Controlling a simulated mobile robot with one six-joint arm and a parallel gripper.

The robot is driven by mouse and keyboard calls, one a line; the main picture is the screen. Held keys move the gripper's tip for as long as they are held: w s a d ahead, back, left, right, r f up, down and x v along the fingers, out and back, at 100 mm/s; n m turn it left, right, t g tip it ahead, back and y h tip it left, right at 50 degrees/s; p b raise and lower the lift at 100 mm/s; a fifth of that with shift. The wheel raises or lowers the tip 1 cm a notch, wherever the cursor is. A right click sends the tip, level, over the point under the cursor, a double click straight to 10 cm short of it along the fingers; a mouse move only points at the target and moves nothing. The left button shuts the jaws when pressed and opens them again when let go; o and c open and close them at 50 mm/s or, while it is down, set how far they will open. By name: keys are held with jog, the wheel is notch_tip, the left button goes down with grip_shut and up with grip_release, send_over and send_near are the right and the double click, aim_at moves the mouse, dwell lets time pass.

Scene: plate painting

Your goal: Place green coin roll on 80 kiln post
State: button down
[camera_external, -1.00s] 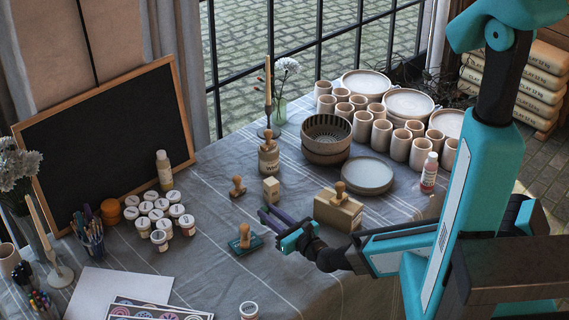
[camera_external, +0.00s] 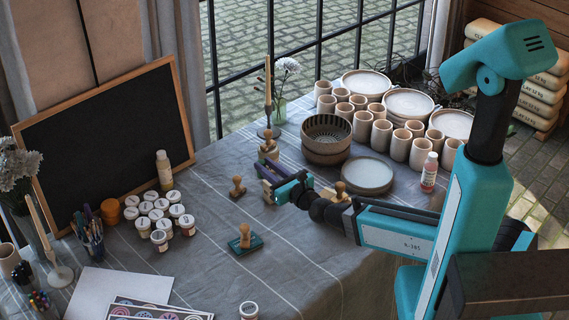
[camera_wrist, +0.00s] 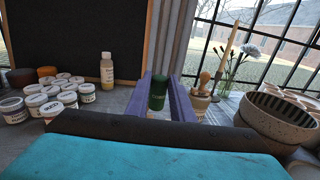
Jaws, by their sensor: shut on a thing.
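In the wrist view a dark green roll (camera_wrist: 157,92) stands upright between the two purple fingers of my gripper (camera_wrist: 170,90), which is shut on it. In the external view my gripper (camera_external: 270,172) is over the middle of the table, and I cannot make out the roll there. A small pale block, which may be the kiln post (camera_external: 267,193), stands just below and left of the fingers, partly hidden by my gripper. I cannot read a number on it, and the wrist view does not show it clearly.
A corked jar (camera_external: 268,149) stands just behind my gripper, with stacked bowls (camera_external: 327,139) to its right. A wooden stamp (camera_external: 237,187) stands left, and another sits on a teal pad (camera_external: 245,242) in front. White-lidded jars (camera_external: 160,208) stand further left.

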jog(key=shift+m+t+h, duration=0.4)
jog(key=shift+h, duration=0.1)
jog(key=shift+w+d+r+b, duration=0.4)
jog(key=shift+w+r+b, duration=0.1)
jog(key=shift+w, duration=0.2)
jog(key=shift+w+d+r+b, duration=0.4)
jog(key=shift+w+r, duration=0.15)
jog(key=shift+w, duration=0.1)
jog(key=shift+w+d+r+b, duration=0.4)
jog(key=shift+w+r, duration=0.1)
jog(key=shift+w, duration=0.2)
jog(key=shift+f, duration=2)
jog(key=shift+f, duration=0.1)
jog(key=shift+f, duration=1.9)
jog(key=shift+f, duration=0.15)
jog(key=c, duration=1.5)
grip_release()
jog(key=shift+c, duration=0.2)
